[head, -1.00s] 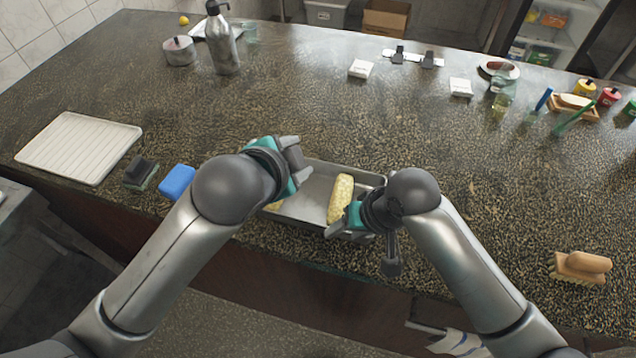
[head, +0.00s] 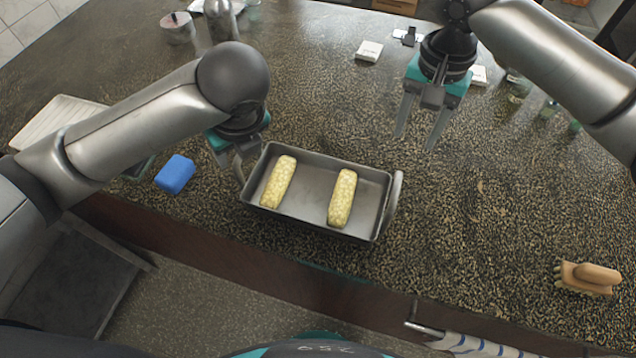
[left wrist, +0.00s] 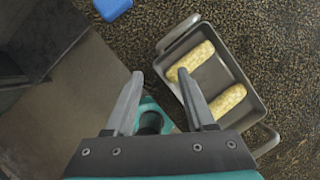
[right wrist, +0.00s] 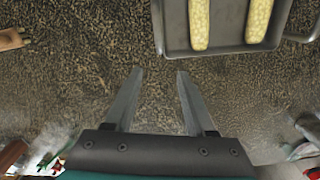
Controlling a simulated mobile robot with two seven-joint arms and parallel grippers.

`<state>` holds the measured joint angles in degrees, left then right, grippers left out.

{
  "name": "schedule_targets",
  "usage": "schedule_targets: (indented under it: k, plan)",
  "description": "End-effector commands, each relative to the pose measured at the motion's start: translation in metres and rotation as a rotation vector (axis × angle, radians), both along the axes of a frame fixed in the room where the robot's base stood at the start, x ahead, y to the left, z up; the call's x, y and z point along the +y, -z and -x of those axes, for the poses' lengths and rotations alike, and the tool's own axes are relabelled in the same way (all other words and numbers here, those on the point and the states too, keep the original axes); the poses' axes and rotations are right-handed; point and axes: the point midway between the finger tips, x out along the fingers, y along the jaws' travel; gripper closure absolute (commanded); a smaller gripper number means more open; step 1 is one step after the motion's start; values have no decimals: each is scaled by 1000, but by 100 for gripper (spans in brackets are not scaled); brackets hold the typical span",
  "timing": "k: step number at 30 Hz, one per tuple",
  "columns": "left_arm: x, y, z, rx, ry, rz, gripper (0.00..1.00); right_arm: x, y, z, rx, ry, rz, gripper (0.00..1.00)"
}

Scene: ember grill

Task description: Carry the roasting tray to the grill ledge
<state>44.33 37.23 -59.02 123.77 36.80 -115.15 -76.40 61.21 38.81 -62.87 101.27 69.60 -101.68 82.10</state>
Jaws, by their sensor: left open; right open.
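The grey metal roasting tray (head: 312,192) stands on the speckled counter near its front edge, with a handle at each end. Two yellow corn cobs lie in it, one at the left (head: 278,182) and one at the right (head: 341,198). The tray also shows in the left wrist view (left wrist: 232,75) and the right wrist view (right wrist: 176,28). My left gripper (head: 240,172) is open beside the tray's left end; whether it touches the handle there I cannot tell. My right gripper (head: 415,140) is open and empty, above the counter, behind and right of the tray. The grill ledge is not recognisable.
A blue sponge (head: 175,174) lies left of the tray. A white ribbed tray (head: 62,115) is at the far left, partly behind my left arm. A wooden brush (head: 588,278) lies at the right. Small white boxes (head: 369,51) stand farther back.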

Motion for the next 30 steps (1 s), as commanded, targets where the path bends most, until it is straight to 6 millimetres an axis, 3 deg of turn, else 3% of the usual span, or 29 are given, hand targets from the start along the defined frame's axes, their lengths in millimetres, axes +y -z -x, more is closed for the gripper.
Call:
schedule_targets:
  k: [8,13,30]
  plan:
    - [0,1,0,-1,-1,1,45,0,1,0,0,-1,0,45]
    - [4,14,-4,1,-5,2,45,0,15,0,1,0,0,45]
    - [30,113,-35,0,-5,1,45,1,122,0,1,-2,0,45]
